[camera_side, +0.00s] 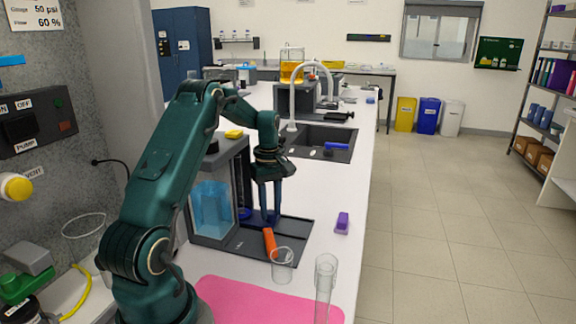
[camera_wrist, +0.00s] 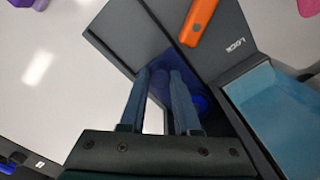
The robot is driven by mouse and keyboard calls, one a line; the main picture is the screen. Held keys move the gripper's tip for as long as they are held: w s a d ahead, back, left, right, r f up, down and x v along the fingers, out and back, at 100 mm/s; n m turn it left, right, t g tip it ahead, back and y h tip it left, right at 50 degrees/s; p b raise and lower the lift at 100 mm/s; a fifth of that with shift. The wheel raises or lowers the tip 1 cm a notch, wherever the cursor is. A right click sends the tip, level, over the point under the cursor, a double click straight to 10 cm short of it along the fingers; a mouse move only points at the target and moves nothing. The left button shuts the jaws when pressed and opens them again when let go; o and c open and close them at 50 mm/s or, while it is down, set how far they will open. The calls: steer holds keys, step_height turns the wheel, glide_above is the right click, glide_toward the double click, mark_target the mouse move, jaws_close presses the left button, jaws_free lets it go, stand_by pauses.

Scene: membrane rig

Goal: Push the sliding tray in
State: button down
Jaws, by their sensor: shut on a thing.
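The dark sliding tray (camera_wrist: 128,35) looks like the flat plate beside the base marked LOCK; in the side view the dark flat plates (camera_side: 297,232) run right from the tank and I cannot clearly separate tray from base. An orange lever (camera_side: 270,243) lies on the dark plate, and shows in the wrist view (camera_wrist: 198,22). My gripper (camera_side: 269,220) points down at the plate, right of the tank. In the wrist view its fingers (camera_wrist: 160,75) are close together at a dark blue part (camera_wrist: 200,98). The fingers hide most of the grip.
The rig's blue-liquid tank (camera_side: 211,208) stands left of my gripper. A clear beaker (camera_side: 282,264) and a clear cylinder (camera_side: 325,280) stand in front. A pink mat (camera_side: 265,301) lies near, and a purple block (camera_side: 342,223) at right. The white bench right of the rig is mostly free.

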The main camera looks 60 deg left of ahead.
mark_target(259, 218)
steer(key=shift+s, duration=0.1)
steer(key=shift+s+a, duration=1.05)
steer(key=shift+a, duration=0.05)
steer(key=c, duration=0.6)
jaws_free()
steer(key=shift+w, duration=0.1)
